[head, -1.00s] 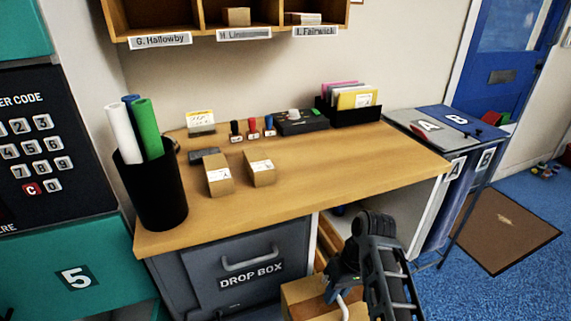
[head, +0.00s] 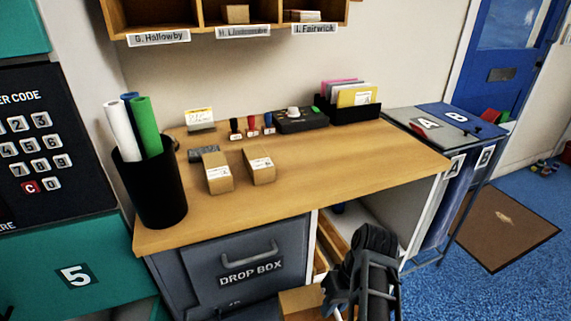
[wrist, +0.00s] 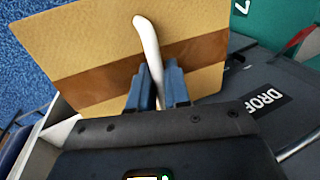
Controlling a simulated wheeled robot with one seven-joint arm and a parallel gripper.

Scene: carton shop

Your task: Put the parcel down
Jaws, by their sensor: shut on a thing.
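The parcel (wrist: 85,40) is a brown cardboard box with a darker tape band. It fills the upper middle of the wrist view and has a white handle (wrist: 147,45) on its near face. My gripper (wrist: 158,85) is shut on that handle with its blue fingers. In the head view a corner of the parcel (head: 300,302) shows at the bottom edge, in front of the desk, with my arm over its right side. The fingers are hidden there. I cannot tell whether the parcel touches the floor.
The wooden desk (head: 330,170) holds two small cartons, stamps and a black bin of rolls (head: 150,190). The grey drop box (head: 240,268) is below it, beside an open shelf space. Blue floor (head: 500,290) is clear at right, near a brown mat (head: 505,225).

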